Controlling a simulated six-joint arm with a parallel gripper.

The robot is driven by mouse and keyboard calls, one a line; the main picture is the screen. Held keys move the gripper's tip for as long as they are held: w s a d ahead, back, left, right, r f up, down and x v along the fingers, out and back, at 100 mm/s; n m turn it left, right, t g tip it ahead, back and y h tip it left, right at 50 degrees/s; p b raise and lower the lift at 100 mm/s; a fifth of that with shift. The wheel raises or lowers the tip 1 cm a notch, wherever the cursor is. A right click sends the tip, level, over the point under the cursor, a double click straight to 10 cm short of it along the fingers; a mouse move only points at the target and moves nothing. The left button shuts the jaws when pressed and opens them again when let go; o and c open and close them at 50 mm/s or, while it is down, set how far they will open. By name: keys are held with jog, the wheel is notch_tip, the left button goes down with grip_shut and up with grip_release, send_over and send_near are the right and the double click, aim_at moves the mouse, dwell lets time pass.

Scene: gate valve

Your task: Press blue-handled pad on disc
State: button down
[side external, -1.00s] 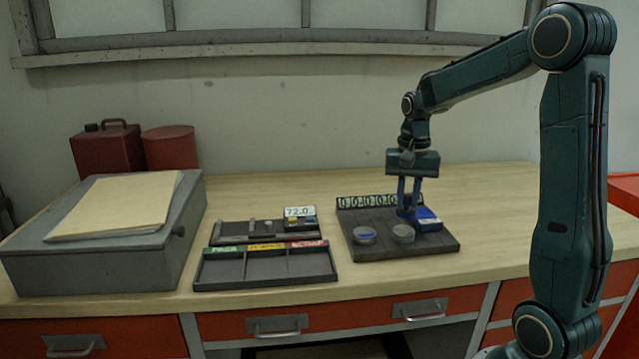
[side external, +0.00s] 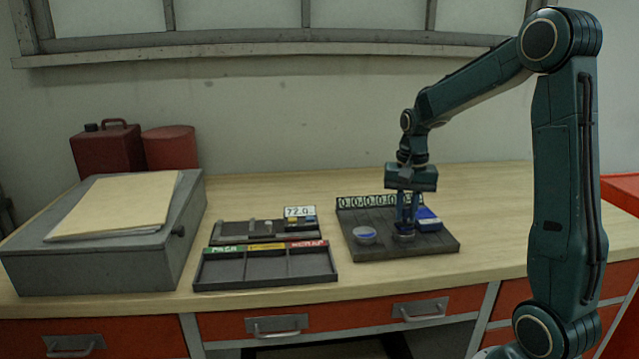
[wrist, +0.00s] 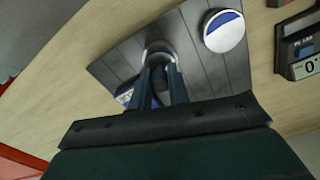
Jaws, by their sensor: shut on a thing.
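My gripper (side external: 405,226) is shut on the blue-handled pad, whose handle shows as a little blue between the fingers. It points straight down over the right grey disc (side external: 403,238) on the dark board. The pad looks to be at or on the disc's top; I cannot tell whether it is pressing. In the wrist view my gripper (wrist: 160,72) hides the pad, and the disc's pale rim (wrist: 158,49) shows beyond the fingertips. A second disc (side external: 364,235), to the left, has a partly blue top; it also shows half blue, half white in the wrist view (wrist: 224,31).
The right tabletop is clear.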

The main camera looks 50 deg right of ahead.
jog(key=shift+f, duration=0.55)
dwell(1.5)
jog(key=shift+r, duration=0.15)
jog(key=shift+r, duration=3.4)
